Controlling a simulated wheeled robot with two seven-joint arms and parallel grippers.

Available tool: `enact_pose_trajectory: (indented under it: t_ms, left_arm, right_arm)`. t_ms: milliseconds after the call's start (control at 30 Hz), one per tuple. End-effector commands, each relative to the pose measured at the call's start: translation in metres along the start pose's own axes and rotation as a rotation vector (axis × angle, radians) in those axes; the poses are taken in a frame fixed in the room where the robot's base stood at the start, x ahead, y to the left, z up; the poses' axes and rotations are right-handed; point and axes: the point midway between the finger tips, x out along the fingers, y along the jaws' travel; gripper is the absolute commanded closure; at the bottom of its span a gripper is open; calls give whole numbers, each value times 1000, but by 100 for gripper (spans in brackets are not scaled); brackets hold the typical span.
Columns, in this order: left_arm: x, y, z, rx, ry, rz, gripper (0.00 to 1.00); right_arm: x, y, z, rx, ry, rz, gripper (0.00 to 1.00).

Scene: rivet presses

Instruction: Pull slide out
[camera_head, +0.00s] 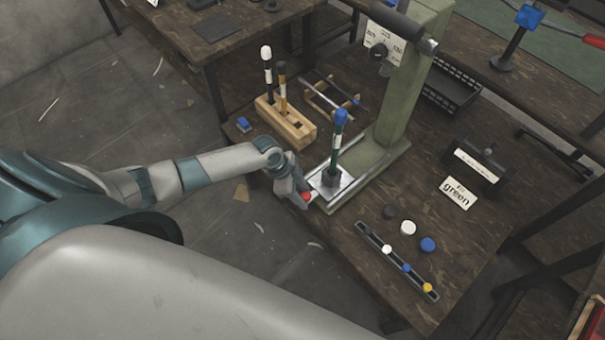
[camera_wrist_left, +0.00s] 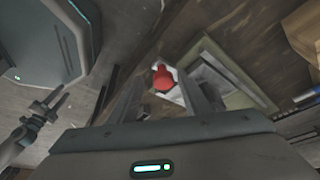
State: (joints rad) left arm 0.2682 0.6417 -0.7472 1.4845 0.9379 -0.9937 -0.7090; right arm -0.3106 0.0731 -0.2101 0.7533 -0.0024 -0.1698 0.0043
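The slide (camera_head: 343,183) is a pale metal plate in the base of the green press (camera_head: 399,110). A dark socket on it holds an upright green tool (camera_head: 337,145) with a blue top. The slide's red knob (camera_head: 306,196) is at its front left end. My left gripper (camera_head: 302,192) is at this knob. In the left wrist view, the red knob (camera_wrist_left: 163,79) shows between the two parted fingers of my left gripper (camera_wrist_left: 163,90); contact cannot be told. What looks like my right gripper (camera_wrist_left: 42,115) shows at the left of that view, its opening unclear.
A wooden block (camera_head: 287,127) with upright tools stands behind the slide. A strip with small coloured pieces (camera_head: 398,263), loose caps (camera_head: 408,227) and a "green" card (camera_head: 459,193) lie right of the press. Open floor lies beyond the table's left edge.

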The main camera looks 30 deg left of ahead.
Motion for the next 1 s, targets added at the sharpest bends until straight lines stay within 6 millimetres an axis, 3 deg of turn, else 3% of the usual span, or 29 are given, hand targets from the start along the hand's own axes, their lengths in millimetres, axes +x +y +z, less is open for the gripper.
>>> enact_pose_trajectory:
  t_ms: [267, 467, 1000]
  left_arm:
    - [-4, -1, -1, 1, 2, -2, 56]
    - [-22, -2, 0, 2, 2, -4, 56]
    - [-126, -1, 2, 2, -1, -5, 56]
  right_arm:
    - [0, 0, 0, 0, 1, 0, 62]
    - [2, 0, -2, 0, 7, 0, 62]
    - [6, -6, -33, 0, 89, -7, 62]
